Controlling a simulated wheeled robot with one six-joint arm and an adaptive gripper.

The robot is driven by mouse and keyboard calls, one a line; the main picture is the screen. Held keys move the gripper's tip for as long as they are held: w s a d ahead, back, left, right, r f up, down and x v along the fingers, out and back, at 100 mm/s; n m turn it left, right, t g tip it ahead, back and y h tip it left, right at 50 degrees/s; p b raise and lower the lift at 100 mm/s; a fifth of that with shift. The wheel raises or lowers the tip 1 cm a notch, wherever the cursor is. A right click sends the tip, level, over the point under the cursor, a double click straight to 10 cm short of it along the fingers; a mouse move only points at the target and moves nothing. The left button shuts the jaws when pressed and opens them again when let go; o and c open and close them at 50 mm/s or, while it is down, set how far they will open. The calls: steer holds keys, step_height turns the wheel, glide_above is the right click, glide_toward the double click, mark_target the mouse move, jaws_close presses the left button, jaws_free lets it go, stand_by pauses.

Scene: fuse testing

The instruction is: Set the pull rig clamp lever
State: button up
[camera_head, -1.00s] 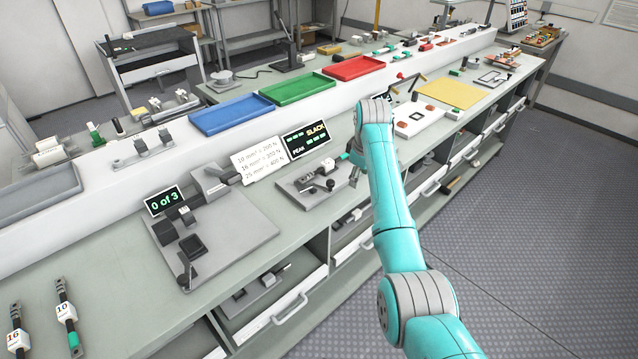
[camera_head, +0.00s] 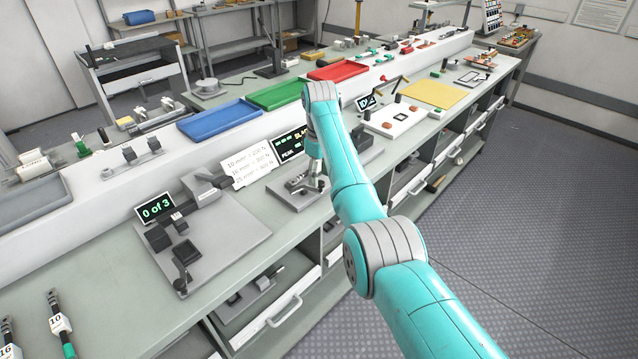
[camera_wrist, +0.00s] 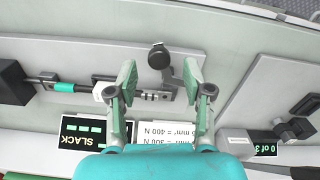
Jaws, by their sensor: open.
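The pull rig (camera_head: 290,198) is a grey plate on the bench. In the wrist view its clamp lever (camera_wrist: 158,58) ends in a dark round knob and stands between my two fingers. My gripper (camera_wrist: 160,68) is open, with a finger on each side of the lever; I cannot tell whether either touches it. A cable with a green sleeve (camera_wrist: 65,87) and a white tag (camera_wrist: 98,92) lies along the rig, running to the clamp. The display (camera_wrist: 85,130) reads SLACK. In the head view my wrist hides part of the rig and display.
A second grey fixture (camera_head: 235,235) with a "0 of 3" display (camera_head: 156,211) stands left of the rig. A white force card (camera_head: 248,164) stands behind. Blue (camera_head: 220,120), green (camera_head: 277,96) and red (camera_head: 345,69) trays line the raised ledge. Tagged cables (camera_head: 60,325) lie front left.

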mark_target(320, 182)
steer(key=shift+f, duration=1.8)
jaws_close()
